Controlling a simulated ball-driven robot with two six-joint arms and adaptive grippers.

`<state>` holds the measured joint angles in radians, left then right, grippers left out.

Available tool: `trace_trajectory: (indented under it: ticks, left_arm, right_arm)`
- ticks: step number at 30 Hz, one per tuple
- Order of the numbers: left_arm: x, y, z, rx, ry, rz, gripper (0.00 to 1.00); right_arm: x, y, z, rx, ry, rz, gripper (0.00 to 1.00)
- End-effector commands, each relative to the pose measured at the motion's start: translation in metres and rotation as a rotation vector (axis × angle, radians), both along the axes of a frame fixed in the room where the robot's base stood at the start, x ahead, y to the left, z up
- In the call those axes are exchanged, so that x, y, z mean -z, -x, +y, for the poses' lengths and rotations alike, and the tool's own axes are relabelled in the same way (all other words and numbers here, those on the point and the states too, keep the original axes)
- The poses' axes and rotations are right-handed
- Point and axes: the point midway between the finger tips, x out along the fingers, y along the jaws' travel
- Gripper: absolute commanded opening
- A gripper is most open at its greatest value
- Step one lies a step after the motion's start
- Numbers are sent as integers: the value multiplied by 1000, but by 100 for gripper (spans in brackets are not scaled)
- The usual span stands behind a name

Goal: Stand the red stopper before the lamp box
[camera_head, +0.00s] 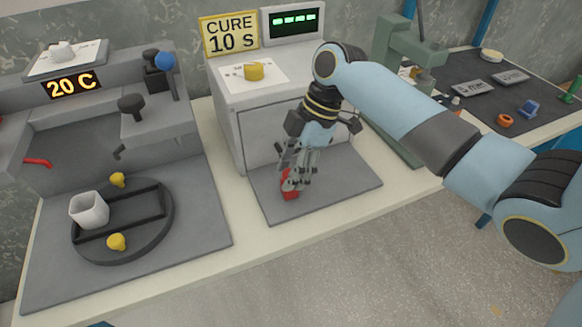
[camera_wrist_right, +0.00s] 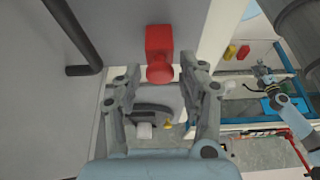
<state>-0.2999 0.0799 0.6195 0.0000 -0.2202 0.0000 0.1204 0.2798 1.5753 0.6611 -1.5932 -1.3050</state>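The red stopper (camera_head: 290,186) stands on the grey mat (camera_head: 345,184) before the white lamp box (camera_head: 262,125), whose front panel is closed. My right gripper (camera_head: 292,176) points down at the stopper and partly hides it in the head view. In the right wrist view, the stopper (camera_wrist_right: 159,48) lies between and just past the fingertips (camera_wrist_right: 159,72). The fingers are spread, with gaps on both sides of the stopper. My left arm is not seen in the head view; a small blue arm with a dark gripper (camera_wrist_right: 264,74) shows far off in the right wrist view.
A round turntable (camera_head: 165,232) with a white cup (camera_head: 89,210) and yellow pieces is at the left. A green press (camera_head: 395,60) stands right of the box. A dark mat (camera_head: 455,75) with small parts lies far right. The counter's front strip is clear.

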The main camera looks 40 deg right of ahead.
Motion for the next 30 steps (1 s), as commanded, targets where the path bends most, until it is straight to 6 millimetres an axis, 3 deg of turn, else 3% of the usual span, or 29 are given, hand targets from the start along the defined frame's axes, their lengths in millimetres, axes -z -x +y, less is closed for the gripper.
trace_trajectory:
  ticks: [8,13,24,30]
  left_arm:
    - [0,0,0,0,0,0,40]
    - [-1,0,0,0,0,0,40]
    - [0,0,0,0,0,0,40]
    - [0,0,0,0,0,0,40]
  right_arm:
    - [0,0,0,0,0,0,49]
    - [-12,0,-4,-1,1,-3,49]
    - [-84,7,-34,0,4,-4,49]
    - [-109,10,-43,-1,1,-1,49]
